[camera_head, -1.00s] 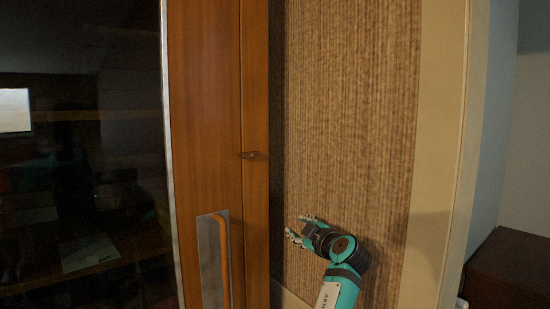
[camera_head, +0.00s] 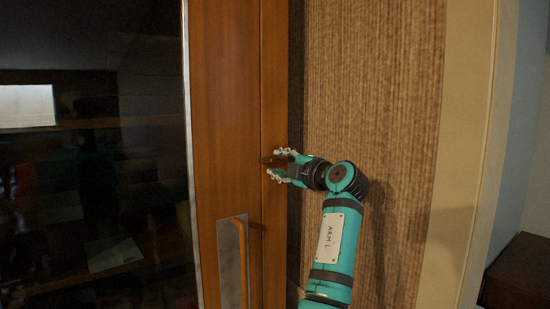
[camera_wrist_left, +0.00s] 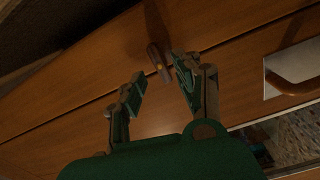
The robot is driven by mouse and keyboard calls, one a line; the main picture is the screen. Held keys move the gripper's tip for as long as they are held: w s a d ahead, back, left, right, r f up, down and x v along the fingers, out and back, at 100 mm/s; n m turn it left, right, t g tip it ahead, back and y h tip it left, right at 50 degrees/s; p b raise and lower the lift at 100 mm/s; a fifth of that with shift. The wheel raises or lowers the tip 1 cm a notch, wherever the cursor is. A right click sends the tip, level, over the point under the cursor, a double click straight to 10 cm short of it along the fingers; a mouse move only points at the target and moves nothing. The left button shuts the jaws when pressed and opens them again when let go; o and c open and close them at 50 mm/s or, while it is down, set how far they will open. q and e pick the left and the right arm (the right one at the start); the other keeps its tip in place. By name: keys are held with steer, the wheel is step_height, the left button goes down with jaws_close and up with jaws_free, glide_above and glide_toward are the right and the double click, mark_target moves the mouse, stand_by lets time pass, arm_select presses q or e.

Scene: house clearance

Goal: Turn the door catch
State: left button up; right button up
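The door catch (camera_head: 266,160) is a small brown turn piece on the wooden door frame, beside the vertical seam. It also shows in the left wrist view (camera_wrist_left: 157,62), with a small bright spot at its middle. My left gripper (camera_head: 275,163) is at the catch, with one finger above it and one below. In the left wrist view its fingers (camera_wrist_left: 156,77) are apart, and the catch lies at the gap between their tips, closer to the right finger. I cannot tell whether a finger touches it. My right gripper is not in view.
An orange-brown door handle (camera_head: 241,262) on a metal plate is below and left of the catch. Dark glass (camera_head: 95,190) fills the left side. A textured brown wall panel (camera_head: 375,90) stands to the right, behind my left arm. A dark brown box-like piece (camera_head: 518,275) is at lower right.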

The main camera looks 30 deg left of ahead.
mark_target(269, 160)
arm_select(q)
steer(key=shift+r+p+x, duration=0.2)
steer(key=shift+p+x, duration=0.4)
steer(key=shift+x, duration=0.5)
steer(key=shift+w+f, duration=0.1)
steer(key=shift+f, duration=0.15)
steer(key=shift+a, duration=0.1)
steer(key=shift+w+a+b, duration=0.1)
steer(key=shift+a+b, duration=0.15)
steer(key=shift+b, duration=0.1)
jaws_close()
